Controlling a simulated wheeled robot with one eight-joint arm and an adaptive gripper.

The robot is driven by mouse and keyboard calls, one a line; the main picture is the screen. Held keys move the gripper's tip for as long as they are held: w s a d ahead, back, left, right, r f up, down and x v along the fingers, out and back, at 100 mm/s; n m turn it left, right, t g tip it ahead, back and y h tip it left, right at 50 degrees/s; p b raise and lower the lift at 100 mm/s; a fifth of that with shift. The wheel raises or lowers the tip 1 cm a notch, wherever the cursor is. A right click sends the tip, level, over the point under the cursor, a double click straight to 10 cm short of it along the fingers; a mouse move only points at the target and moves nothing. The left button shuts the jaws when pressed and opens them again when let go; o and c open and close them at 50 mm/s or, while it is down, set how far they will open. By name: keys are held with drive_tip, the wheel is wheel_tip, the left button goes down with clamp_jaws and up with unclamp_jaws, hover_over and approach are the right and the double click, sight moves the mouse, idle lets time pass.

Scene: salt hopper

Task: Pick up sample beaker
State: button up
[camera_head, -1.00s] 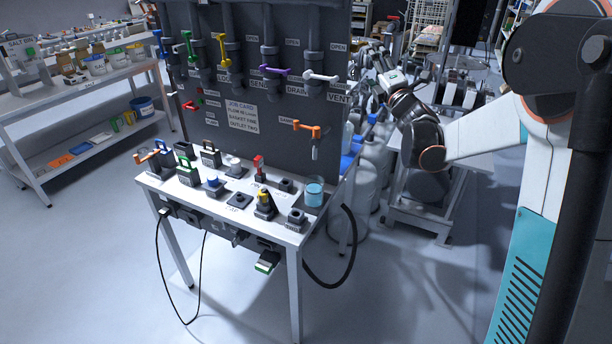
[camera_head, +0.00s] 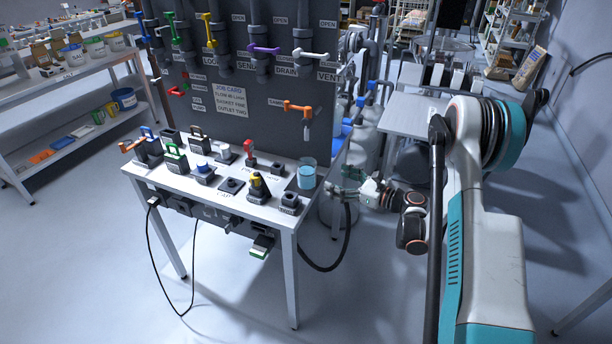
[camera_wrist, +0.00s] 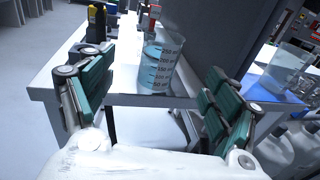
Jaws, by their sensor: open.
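The sample beaker (camera_head: 307,174) is a clear glass with blue liquid, standing upright at the right end of the white bench (camera_head: 262,216). In the wrist view the beaker (camera_wrist: 158,67) shows graduation marks and stands beyond the fingers, between them in the picture. My gripper (camera_head: 336,186) is just right of the bench's right edge, near the beaker and apart from it. In the wrist view my gripper (camera_wrist: 150,100) is open and empty, with its green-padded fingers spread wide.
A dark panel (camera_head: 225,130) with coloured valve handles stands behind the bench. An orange sample tap (camera_head: 298,108) hangs above the beaker. Several small fittings, including a yellow-topped one (camera_head: 258,187), stand left of it. Another beaker (camera_wrist: 285,68) is at right in the wrist view.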

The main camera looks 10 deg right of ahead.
sight(315, 172)
drive_tip(key=b+x, duration=0.1)
drive_tip(key=x, duration=0.6)
drive_tip(key=shift+w+a+b, duration=0.2)
drive_tip(key=shift+w+b, duration=0.05)
drive_tip(key=shift+b, duration=0.1)
drive_tip(key=x, duration=0.1)
drive_tip(key=b+x, duration=0.1)
drive_tip(key=x, duration=0.1)
drive_tip(key=b+x, duration=0.1)
drive_tip(key=shift+w+f, duration=0.2)
drive_tip(key=shift+f, duration=0.15)
drive_tip(key=shift+w+a+r, duration=0.1)
drive_tip(key=shift+w+a, duration=0.2)
drive_tip(key=c, duration=1.3)
drive_tip(key=shift+r, duration=0.1)
